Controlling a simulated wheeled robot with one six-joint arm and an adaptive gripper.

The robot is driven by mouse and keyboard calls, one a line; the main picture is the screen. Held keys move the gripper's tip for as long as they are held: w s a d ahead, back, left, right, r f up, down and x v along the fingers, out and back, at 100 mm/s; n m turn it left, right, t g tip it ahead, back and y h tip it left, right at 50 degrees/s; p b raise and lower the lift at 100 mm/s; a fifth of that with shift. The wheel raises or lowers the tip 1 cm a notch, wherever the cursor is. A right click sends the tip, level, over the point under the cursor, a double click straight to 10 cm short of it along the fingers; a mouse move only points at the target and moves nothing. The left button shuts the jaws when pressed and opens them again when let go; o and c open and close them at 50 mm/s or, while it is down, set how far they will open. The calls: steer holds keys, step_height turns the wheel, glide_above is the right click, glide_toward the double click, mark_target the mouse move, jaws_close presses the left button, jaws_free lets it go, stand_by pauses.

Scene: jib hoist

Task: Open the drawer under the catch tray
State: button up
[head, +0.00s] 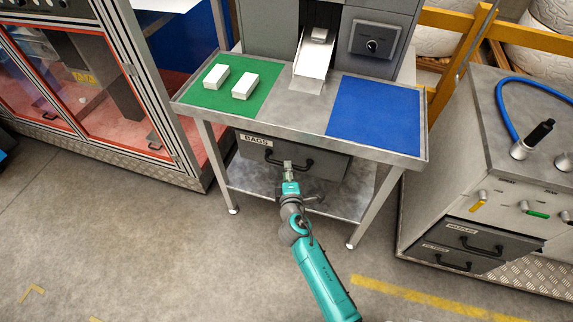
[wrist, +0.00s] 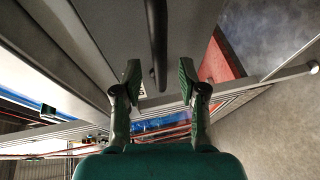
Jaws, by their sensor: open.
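The catch tray (head: 300,108) is a grey metal top with a raised rim, on legs. The grey drawer (head: 329,163), labelled BAGS, hangs under it and looks closed. Its black bar handle (head: 271,157) runs across the front. My gripper (head: 288,164) is at the middle of the handle and hides part of it. In the wrist view, the handle (wrist: 157,40) runs down between the two spread fingertips of my gripper (wrist: 159,76), with gaps seen on both sides. Whether the fingertips reach past the bar is unclear. The drawer front (wrist: 190,22) lies behind it.
Two white boxes (head: 245,86) lie on the tray's green mat (head: 209,95); the blue mat (head: 375,112) is bare. A lower shelf (head: 335,205) and table legs flank the drawer. A cabinet (head: 440,200) stands right, a glazed enclosure (head: 105,90) left. Floor in front is clear.

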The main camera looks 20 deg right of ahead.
steer(key=shift+x, duration=1.85)
steer(key=shift+c, duration=0.2)
jaws_close()
